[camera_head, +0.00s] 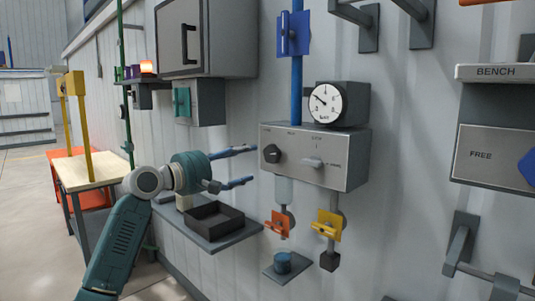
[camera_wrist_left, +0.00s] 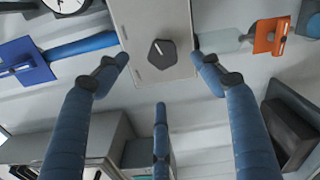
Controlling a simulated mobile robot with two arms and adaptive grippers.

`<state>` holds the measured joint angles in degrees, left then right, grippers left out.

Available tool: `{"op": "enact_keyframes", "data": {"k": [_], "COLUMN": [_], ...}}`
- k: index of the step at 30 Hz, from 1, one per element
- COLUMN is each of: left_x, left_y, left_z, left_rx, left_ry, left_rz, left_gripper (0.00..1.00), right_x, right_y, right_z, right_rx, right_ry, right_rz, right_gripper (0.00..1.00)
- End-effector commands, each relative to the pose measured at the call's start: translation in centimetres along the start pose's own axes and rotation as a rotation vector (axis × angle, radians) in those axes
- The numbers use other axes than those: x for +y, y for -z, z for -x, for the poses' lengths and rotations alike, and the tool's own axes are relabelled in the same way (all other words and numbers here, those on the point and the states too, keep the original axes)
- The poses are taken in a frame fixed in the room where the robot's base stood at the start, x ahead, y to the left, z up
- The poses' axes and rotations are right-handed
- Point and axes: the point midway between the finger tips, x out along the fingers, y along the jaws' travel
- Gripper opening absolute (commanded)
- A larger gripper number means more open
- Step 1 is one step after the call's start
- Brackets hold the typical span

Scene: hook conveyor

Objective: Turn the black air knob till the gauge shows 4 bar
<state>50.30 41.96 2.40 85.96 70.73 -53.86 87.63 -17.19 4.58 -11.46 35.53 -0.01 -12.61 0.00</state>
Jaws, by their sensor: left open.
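The black air knob (camera_head: 272,153) is on the left of the front of a grey panel box (camera_head: 343,172). In the left wrist view the black knob (camera_wrist_left: 162,54) shows as a dark faceted disc with a light mark. The round gauge (camera_head: 325,103) sits above the box; its needle points up and left, but its numbers are too small to read. My left gripper (camera_head: 252,165) is open, its blue fingers spread and pointing at the box just left of the knob. In the wrist view the fingers frame the knob with nothing between them. My right gripper is not in view.
A pale lever (camera_head: 312,162) is beside the knob. A blue pipe (camera_head: 296,75) runs above the box; orange (camera_head: 278,224) and yellow (camera_head: 327,225) tagged valves hang below. A shelf with a black tray (camera_head: 213,216) lies under my left gripper. A grey cabinet (camera_head: 208,38) is above left.

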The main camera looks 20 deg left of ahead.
Motion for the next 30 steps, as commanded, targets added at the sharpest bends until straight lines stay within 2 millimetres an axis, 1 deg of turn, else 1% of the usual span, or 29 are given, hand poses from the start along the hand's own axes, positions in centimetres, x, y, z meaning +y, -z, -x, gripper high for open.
{"op": "enact_keyframes", "data": {"k": [5, 12, 15, 18, 21, 30], "left_x": [0.3, 0.3, 0.2, 0.1, 0.0, -0.1], "left_y": [-0.2, -0.2, -0.1, 0.0, 0.0, 0.1], "left_z": [-2.6, -7.3, -8.7, -9.7, -10.3, -10.5], "left_rx": [-0.002, -0.001, 0.0, 0.001, 0.001, 0.002], "left_ry": [0.001, 0.0, 0.0, 0.001, 0.0, 0.0], "left_rz": [0.004, 0.005, 0.004, 0.002, 0.0, -0.001], "left_gripper": [0.67, 0.67, 0.67, 0.67, 0.67, 0.67], "right_x": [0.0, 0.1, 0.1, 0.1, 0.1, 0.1], "right_y": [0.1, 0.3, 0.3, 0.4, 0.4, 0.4], "right_z": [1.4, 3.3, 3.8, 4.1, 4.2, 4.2], "right_rx": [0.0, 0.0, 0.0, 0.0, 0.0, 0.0], "right_ry": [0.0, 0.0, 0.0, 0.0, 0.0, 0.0], "right_rz": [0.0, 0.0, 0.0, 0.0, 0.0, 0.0], "right_gripper": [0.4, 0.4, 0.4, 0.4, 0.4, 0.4]}}
